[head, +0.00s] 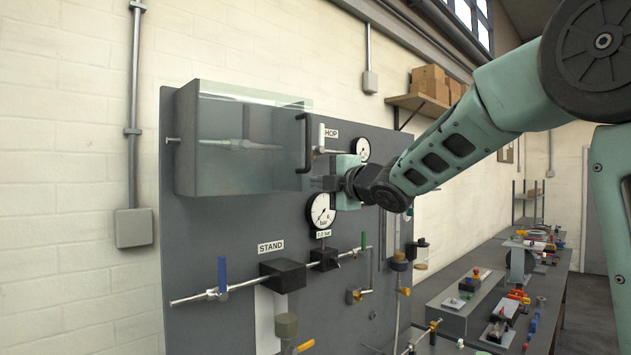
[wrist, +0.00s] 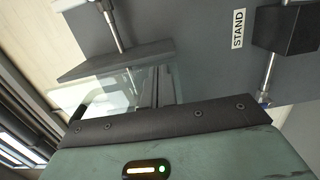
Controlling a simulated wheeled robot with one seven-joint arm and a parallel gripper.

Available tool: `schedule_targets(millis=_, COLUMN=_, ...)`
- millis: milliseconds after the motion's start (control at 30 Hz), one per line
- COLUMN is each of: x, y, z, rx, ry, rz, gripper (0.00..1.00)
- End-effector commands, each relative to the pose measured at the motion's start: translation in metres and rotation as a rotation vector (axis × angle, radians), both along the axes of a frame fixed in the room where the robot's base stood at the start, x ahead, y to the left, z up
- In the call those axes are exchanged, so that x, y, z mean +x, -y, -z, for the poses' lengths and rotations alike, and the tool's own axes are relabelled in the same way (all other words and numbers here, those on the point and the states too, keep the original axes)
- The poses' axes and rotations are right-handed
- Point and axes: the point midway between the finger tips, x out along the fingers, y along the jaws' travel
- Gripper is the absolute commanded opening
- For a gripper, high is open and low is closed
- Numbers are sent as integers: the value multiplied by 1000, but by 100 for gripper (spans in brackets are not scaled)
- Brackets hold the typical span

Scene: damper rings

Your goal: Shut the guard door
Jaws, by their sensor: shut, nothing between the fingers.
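The guard (head: 186,145) is a grey box on the upper left of the dark panel. Its clear door (head: 255,165) shows a pipe behind it and has a black upright handle (head: 304,143) at its right edge. Whether the door is fully closed, I cannot tell. My gripper (head: 322,183) is shut and empty, just right of the handle's lower end. I cannot tell whether it touches the handle. The wrist view shows clear pane (wrist: 150,87) close beyond the gripper's dark edge; the fingertips are not clear there.
A dial gauge (head: 321,210) sits just below my gripper, and a smaller gauge (head: 361,148) is behind it. A pipe with a blue-handled valve (head: 222,275) and a black block (head: 284,275) runs lower down. A cluttered bench (head: 455,290) stands at the right.

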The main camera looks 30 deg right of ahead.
Motion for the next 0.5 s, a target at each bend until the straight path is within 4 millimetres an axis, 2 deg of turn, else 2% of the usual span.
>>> schedule_targets(millis=367, x=0, y=0, z=0, rx=0, ry=0, rz=0, gripper=0)
schedule_targets(millis=500, x=14, y=-2, z=1, rx=-2, ry=-1, rz=1, gripper=0)
